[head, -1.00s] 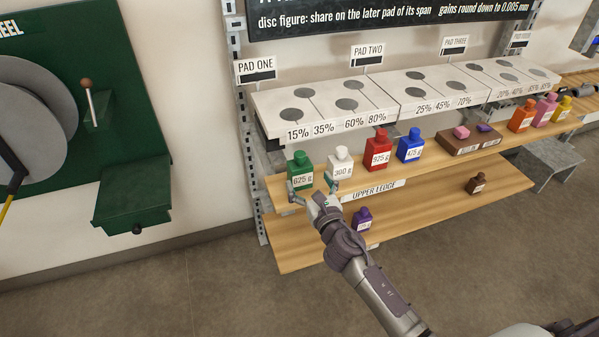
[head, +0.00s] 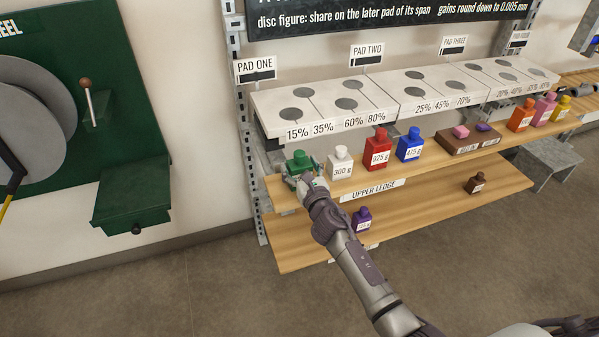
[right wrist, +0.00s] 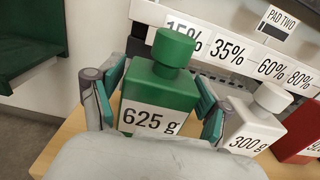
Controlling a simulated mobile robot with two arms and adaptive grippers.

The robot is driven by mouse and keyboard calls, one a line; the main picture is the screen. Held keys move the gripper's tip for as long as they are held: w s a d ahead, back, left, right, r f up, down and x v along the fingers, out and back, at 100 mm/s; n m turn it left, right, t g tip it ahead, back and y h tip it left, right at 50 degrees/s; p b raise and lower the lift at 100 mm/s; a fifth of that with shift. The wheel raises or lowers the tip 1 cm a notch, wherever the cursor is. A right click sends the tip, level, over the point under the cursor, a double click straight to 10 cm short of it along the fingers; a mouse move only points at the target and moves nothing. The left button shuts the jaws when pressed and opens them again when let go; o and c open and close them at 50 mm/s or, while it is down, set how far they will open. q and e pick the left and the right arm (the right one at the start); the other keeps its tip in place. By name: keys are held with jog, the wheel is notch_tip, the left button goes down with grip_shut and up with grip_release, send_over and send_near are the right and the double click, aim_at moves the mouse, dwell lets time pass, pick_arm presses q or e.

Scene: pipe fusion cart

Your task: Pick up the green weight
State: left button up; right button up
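The green weight (head: 299,162), a square bottle shape with a round cap and a "625 g" label, stands upright at the left end of the upper ledge. It also shows large in the right wrist view (right wrist: 160,92). My right gripper (head: 303,174) is at the weight, with one finger on each side of its body. In the right wrist view my right gripper (right wrist: 160,100) looks open around it; whether the pads touch its sides is hard to tell. The weight still rests on the ledge. My left gripper is not in view.
A white 300 g weight (head: 340,163) stands close to the right of my right gripper. Red (head: 376,150) and blue (head: 410,146) weights stand further right. The pad shelf (head: 330,104) is above and behind. A purple weight (head: 362,219) is on the lower ledge.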

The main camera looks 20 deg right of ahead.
grip_shut()
jog(key=shift+r, duration=0.2)
